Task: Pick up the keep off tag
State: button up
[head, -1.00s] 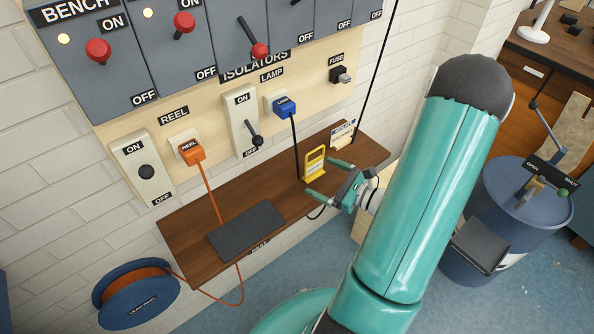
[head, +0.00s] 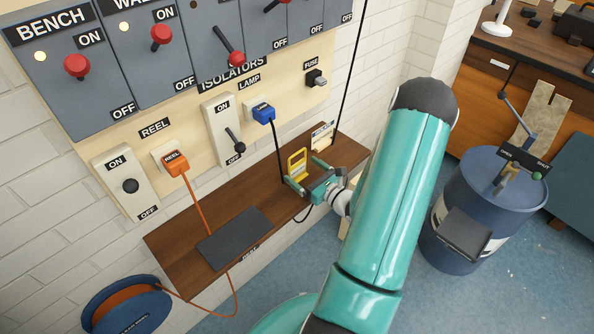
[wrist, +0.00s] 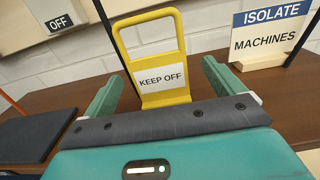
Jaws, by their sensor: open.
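The keep off tag (head: 297,161) is a yellow upright frame with an open handle loop on top. It stands on the brown wooden shelf, and its white KEEP OFF label (wrist: 161,79) faces me in the wrist view. My gripper (head: 305,172) is open, with one green finger on each side of the tag. The wrist view shows the fingers of my gripper (wrist: 160,84) flanking the tag's lower part, with a gap on each side. The tag's bottom edge is partly hidden behind my gripper's dark palm bar.
An ISOLATE MACHINES sign (wrist: 268,37) stands on the shelf (head: 190,238) to the right of the tag. A black cable (head: 276,150) hangs from the blue lamp plug close behind the tag. A dark mat (head: 234,238) lies on the shelf to the left.

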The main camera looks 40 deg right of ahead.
aim_at(298, 165)
jog(key=w, duration=0.5)
jog(key=shift+a, duration=0.25)
jog(key=c, duration=1.1)
jog(key=shift+o, duration=0.2)
jog(key=shift+r, duration=0.55)
notch_tip(298, 165, up, 2)
jog(key=shift+r, duration=0.15)
jog(key=s+a+r, duration=0.3)
jog(key=s+r, duration=0.6)
jog(key=s, duration=0.4)
jog(key=shift+s+r, duration=0.3)
jog(key=shift+s, duration=0.1)
